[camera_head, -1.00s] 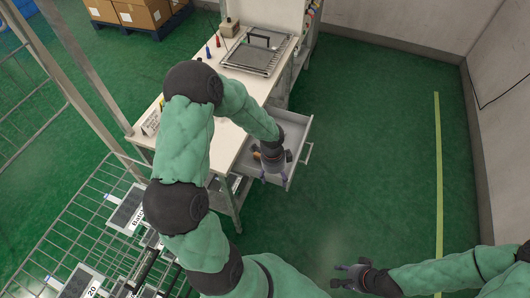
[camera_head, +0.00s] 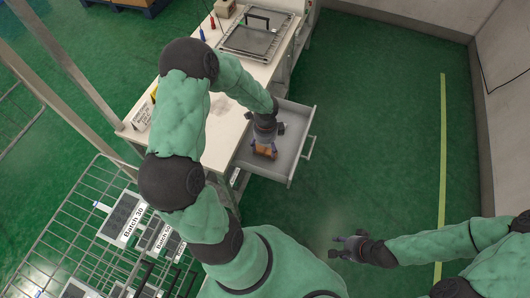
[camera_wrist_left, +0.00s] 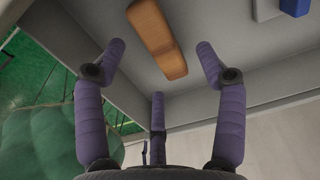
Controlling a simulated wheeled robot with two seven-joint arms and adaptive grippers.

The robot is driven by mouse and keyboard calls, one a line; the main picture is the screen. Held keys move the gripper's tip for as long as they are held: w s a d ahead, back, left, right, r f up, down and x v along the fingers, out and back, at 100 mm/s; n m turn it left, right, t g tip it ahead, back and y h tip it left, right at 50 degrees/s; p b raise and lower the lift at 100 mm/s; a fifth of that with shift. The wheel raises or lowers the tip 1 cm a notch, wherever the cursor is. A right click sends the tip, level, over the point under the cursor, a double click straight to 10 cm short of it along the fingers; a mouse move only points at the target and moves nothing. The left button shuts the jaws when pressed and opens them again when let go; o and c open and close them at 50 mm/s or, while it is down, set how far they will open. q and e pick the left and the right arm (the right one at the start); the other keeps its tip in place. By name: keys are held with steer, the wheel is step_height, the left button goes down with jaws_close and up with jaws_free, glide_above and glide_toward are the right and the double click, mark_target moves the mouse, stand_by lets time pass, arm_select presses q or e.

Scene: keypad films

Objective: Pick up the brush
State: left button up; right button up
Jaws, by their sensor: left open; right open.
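The brush shows as an orange-brown wooden bar (camera_wrist_left: 156,38) in the left wrist view, lying on the grey floor of an open drawer (camera_head: 297,122). In the head view it is a small orange-brown patch (camera_head: 264,150), partly hidden by my left gripper. My left gripper (camera_wrist_left: 161,50) is open, its purple fingers spread to either side of the brush's near end. A gap shows between brush and fingers in the wrist view. My right gripper (camera_head: 337,247) is open and empty over the green floor, right of the drawer.
The drawer has raised walls and sits under a pale workbench (camera_head: 222,135). A blue block (camera_wrist_left: 294,6) lies in the drawer near its wall. A framed tray (camera_head: 255,35) stands on the bench. A wire rack (camera_head: 75,215) is at lower left. Green floor is clear at right.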

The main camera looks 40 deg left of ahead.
mark_target(266, 152)
arm_select(q)
step_height(266, 152, down, 6)
steer(key=shift+s+d+r+b, duration=0.1)
steer(key=shift+r+b, duration=0.05)
steer(key=shift+b, duration=0.9)
steer(key=c, duration=1.3)
